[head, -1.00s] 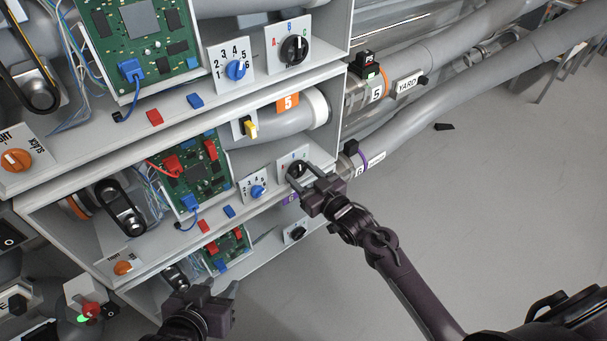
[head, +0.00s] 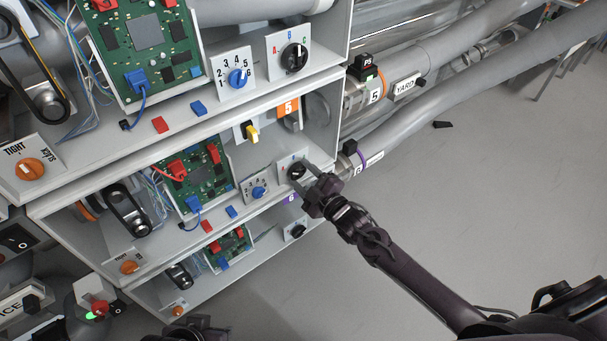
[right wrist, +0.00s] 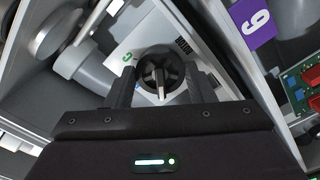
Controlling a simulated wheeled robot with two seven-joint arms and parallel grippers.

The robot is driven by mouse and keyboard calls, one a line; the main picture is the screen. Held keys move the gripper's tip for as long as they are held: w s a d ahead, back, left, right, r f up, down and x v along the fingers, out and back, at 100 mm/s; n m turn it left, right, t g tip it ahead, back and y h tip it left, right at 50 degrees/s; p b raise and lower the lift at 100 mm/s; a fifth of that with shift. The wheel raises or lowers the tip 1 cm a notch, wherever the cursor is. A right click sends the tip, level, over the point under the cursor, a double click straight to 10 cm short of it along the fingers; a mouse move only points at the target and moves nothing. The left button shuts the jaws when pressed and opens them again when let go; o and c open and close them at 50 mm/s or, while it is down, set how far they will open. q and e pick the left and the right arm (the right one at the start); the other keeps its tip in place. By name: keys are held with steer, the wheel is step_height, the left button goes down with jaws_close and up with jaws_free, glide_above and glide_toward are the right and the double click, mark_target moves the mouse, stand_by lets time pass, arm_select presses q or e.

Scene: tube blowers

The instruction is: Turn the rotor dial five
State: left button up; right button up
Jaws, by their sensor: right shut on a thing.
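The rotor dial five (head: 297,171) is a black round knob on a white lettered plate in the middle bay, below the orange "5" tag (head: 289,107). My right gripper (head: 304,175) reaches it from the lower right. In the right wrist view the dial (right wrist: 160,76) sits between my two dark fingers, which are shut on it. Its pale pointer line shows there, and a green "C" is on the plate beside it. The fingers hide part of the plate in the head view. My left gripper (head: 200,328) is cut off at the bottom edge, away from the dial.
A blue-knobbed number dial (head: 259,191) is left of the rotor dial. A yellow switch (head: 251,132) is above it. Another lettered dial (head: 294,57) is on the shelf above. Large grey pipes (head: 440,100) run behind at right.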

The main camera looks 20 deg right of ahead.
steer(key=shift+n, duration=0.7)
steer(key=o, duration=1)
steer(key=shift+c, duration=0.2)
steer(key=shift+s+f, duration=0.15)
